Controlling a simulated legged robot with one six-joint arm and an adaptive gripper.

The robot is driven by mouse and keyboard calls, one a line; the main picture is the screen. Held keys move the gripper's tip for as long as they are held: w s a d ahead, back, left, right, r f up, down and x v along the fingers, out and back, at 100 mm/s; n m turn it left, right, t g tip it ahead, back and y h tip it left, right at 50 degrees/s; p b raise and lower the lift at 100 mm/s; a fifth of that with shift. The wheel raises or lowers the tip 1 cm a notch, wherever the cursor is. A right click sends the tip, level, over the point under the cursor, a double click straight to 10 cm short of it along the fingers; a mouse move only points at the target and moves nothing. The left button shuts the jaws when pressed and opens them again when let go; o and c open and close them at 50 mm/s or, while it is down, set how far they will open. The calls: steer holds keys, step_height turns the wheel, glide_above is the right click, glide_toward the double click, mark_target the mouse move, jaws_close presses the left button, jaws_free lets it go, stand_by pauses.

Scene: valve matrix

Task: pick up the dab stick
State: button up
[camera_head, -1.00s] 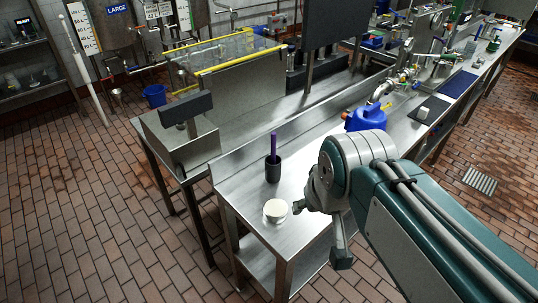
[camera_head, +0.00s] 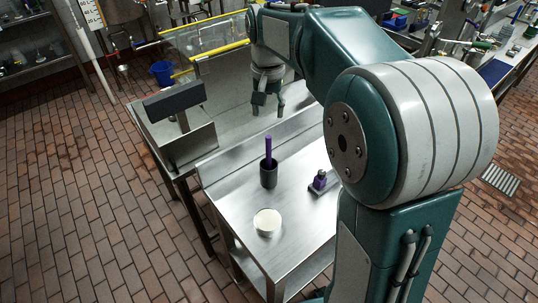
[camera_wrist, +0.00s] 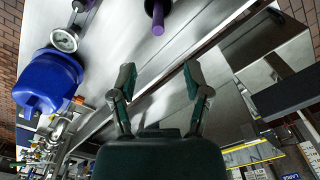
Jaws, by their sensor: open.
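The dab stick (camera_head: 268,147) is purple and stands upright in a dark cup (camera_head: 268,175) on the steel table. The stick also shows at the top of the wrist view (camera_wrist: 158,18), with the cup's dark end beside it cut off by the frame edge. My gripper (camera_head: 269,108) is open and empty, with its fingers pointing down above and behind the stick in the head view. In the wrist view its two fingers (camera_wrist: 160,78) are spread apart, with the stick beyond them and not touching.
A round white-topped container (camera_head: 267,221) sits nearer the table's front corner. A small purple-topped device (camera_head: 320,181) stands right of the cup. A blue jug (camera_wrist: 46,82) is at left in the wrist view. A raised steel edge (camera_head: 245,151) runs behind the cup.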

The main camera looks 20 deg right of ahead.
mark_target(268, 136)
steer(key=f, duration=1)
steer(key=shift+s+f, duration=0.1)
steer(key=shift+s, duration=0.15)
steer(key=shift+a, duration=0.15)
jaws_close()
